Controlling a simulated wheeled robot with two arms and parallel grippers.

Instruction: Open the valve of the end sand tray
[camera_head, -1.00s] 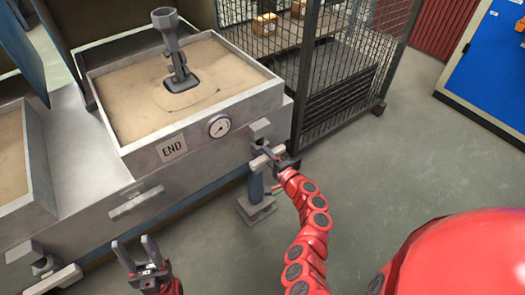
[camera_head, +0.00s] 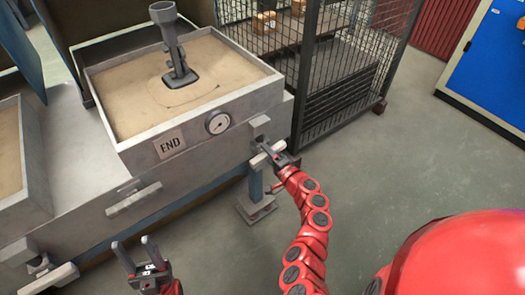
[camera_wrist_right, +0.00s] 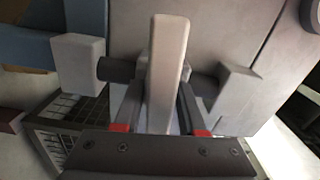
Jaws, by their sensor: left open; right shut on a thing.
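The end sand tray (camera_head: 245,108) is a grey metal box of sand with an "END" plate (camera_head: 169,144) on its front. Its valve has a pale lever (camera_head: 262,159) below the tray's right front corner. My right gripper (camera_head: 270,150) is at this lever. In the right wrist view the pale lever (camera_wrist_right: 168,60) stands between the two fingers of my right gripper (camera_wrist_right: 160,112), which is shut on it; dark stubs and pale blocks lie on both sides. My left gripper (camera_head: 136,250) is open and empty at the lower left, in front of the bench.
A round gauge (camera_head: 218,122) sits beside the plate. A grey funnel-topped piece (camera_head: 174,45) stands in the sand. Another sand tray (camera_head: 12,150) is at the left, with another pale lever (camera_head: 55,277) below. A mesh cage (camera_head: 345,70) stands behind right. The floor at right is clear.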

